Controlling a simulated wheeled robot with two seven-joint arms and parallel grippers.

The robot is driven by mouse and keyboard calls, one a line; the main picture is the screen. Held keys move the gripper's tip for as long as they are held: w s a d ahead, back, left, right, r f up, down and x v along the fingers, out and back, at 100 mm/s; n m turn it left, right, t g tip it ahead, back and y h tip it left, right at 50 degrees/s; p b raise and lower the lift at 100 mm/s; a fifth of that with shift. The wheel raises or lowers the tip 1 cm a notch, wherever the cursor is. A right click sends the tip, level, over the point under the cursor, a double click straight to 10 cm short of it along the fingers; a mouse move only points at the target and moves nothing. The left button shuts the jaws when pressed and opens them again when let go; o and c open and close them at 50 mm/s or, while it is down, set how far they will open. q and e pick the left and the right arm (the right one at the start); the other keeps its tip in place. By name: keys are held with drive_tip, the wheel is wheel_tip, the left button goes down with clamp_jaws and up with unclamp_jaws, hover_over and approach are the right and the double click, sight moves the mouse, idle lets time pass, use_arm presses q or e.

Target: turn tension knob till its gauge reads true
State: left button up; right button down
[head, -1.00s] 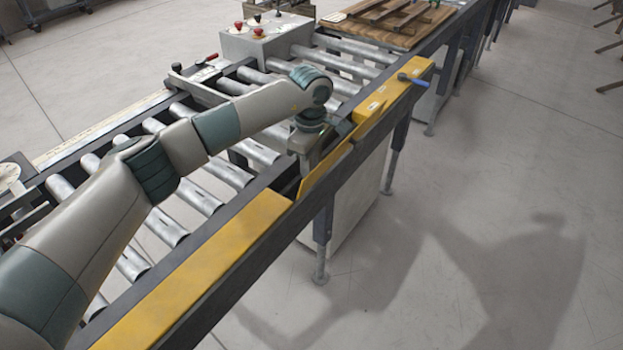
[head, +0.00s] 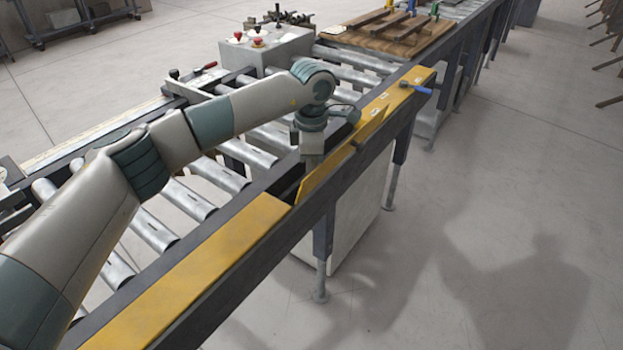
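My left arm reaches in from the left across the rollers. Its gripper (head: 312,160) points down into an opening in the yellow side guard (head: 215,255), beside a tilted yellow cover plate (head: 335,165). The fingertips are hidden in the opening, so I cannot tell whether they are open or shut, or touching anything. I cannot make out the tension knob or its gauge; the inside of the opening is dark and mostly covered by the plate and my wrist. My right gripper is not in view.
A grey control box (head: 285,47) with red and black knobs stands across the conveyor. A blue-handled crank (head: 418,88) sticks out of the far guard. A red-handled lever (head: 196,70) is on the far rail. A wooden board (head: 385,50) carries clamped pieces. The floor at right is clear.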

use_arm(q)
drive_tip(key=o, duration=1.1)
drive_tip(key=shift+c, duration=0.2)
